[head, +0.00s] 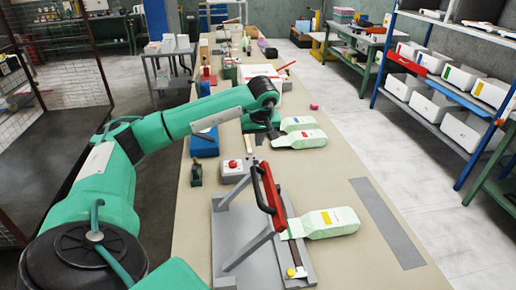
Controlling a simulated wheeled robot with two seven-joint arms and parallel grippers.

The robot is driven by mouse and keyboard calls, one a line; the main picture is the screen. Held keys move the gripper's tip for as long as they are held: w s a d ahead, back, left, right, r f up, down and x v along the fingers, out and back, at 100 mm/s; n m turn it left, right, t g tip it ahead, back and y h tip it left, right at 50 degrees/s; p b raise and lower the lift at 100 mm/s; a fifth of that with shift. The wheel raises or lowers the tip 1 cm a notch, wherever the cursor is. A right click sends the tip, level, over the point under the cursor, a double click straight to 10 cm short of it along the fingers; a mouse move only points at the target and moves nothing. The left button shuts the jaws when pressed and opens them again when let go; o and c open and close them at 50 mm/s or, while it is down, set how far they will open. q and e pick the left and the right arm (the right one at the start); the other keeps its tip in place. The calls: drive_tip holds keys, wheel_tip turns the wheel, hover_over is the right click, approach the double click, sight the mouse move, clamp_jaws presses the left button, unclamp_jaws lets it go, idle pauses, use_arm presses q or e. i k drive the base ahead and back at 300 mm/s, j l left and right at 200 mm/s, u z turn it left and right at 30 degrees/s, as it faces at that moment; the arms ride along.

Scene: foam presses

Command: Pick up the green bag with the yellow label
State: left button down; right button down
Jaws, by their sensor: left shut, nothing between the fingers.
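The pale green bag with the yellow label (342,222) lies on the bench at the lower right. Its narrow end meets the grey press (240,240) with the red and black handle. My left arm reaches in from the left, and its gripper (272,131) points down farther up the bench, well beyond this bag. The gripper is shut and holds nothing; its fingers are small and partly hard to make out. It is beside two other pale green bags, one with a blue label (298,124) and one with a red label (310,139). My right gripper is not in view.
A red-button box (233,171), a blue box (204,143) and a small dark green item (196,173) stand on the bench's left side. A flat grey strip (388,223) lies right of the yellow-label bag. Shelves with white bins (433,106) stand at the right.

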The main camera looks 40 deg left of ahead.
sight(318, 225)
drive_tip(key=k+j, duration=0.8)
drive_tip(key=j, duration=0.15)
drive_tip(key=k+j, duration=0.8)
drive_tip(key=j, duration=0.1)
